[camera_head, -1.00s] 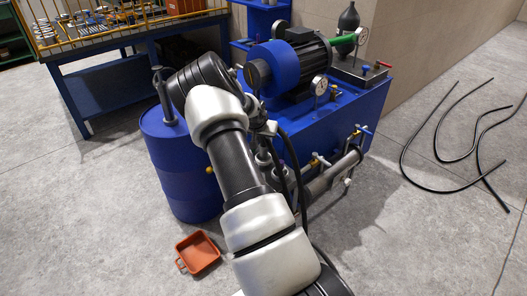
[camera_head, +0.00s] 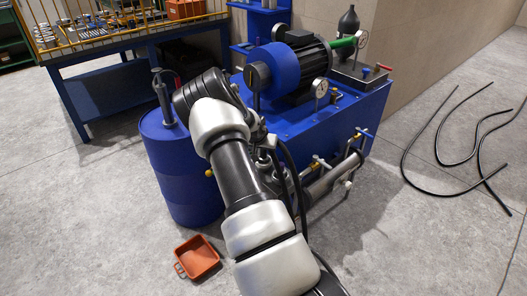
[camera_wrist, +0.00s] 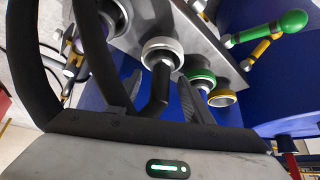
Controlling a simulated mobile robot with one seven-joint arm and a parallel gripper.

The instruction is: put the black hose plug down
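In the wrist view a black elbow-shaped piece, seemingly the hose plug (camera_wrist: 156,92), stands between the fingers of my gripper (camera_wrist: 159,77). Its far end meets a silver-ringed port (camera_wrist: 162,54); I cannot tell how deep it sits in it. The fingers are apart, with a gap visible between the plug and the right finger. In the head view my arm and the machine's fittings hide the gripper and the plug.
Close by are a green-ringed port (camera_wrist: 202,79), a yellow-ringed port (camera_wrist: 222,98) and a green-knobbed lever (camera_wrist: 284,22). A blue drum (camera_head: 182,170) stands left of the blue press unit (camera_head: 350,115). A red tray (camera_head: 197,256) and loose black hoses (camera_head: 437,143) lie on the floor.

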